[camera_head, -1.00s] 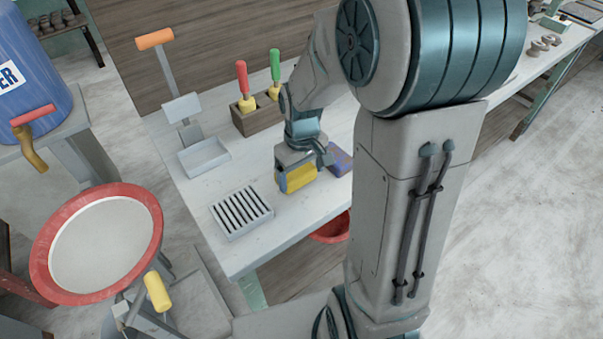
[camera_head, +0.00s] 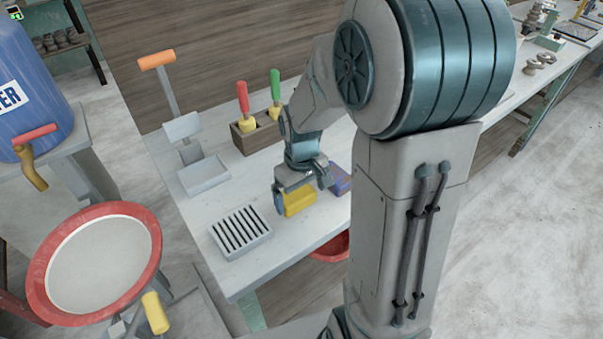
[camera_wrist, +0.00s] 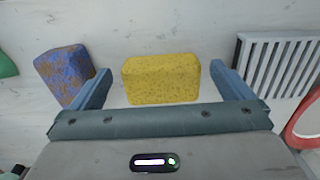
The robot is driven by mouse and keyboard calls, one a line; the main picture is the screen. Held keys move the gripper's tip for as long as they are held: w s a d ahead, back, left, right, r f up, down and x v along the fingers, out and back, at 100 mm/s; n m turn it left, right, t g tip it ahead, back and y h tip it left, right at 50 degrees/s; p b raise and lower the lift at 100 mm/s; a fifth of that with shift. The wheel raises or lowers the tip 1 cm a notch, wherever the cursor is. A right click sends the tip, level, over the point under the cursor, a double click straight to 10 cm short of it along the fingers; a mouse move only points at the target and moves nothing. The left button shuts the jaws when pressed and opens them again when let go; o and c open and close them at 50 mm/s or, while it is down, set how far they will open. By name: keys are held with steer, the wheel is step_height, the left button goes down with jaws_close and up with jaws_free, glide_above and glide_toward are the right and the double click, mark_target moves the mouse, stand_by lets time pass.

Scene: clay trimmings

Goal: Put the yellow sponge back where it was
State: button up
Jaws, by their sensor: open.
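The yellow sponge (camera_head: 299,200) lies on the white table top below my gripper. In the wrist view the sponge (camera_wrist: 161,78) sits between and just beyond the two blue fingers. My gripper (camera_wrist: 162,88) is open, with a gap on each side of the sponge. In the head view my gripper (camera_head: 300,194) is just above the table, and my arm hides part of the area behind it.
A blue-purple block (camera_head: 339,180) lies to the sponge's right; it also shows in the wrist view (camera_wrist: 66,70). A slatted white tray (camera_head: 240,236) is to the left. A wooden holder (camera_head: 257,136) with red- and green-handled tools stands behind. Bare table lies in front.

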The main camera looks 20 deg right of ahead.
mark_target(301, 200)
step_height(301, 200, up, 11)
steer(key=s+r+m+t, duration=0.1)
steer(key=s+m+t, duration=0.2)
steer(key=s, duration=0.9)
steer(key=shift+a+r+m, duration=0.2)
steer(key=shift+a+m, duration=0.2)
steer(key=shift+w, duration=0.1)
steer(key=shift+c, duration=0.3)
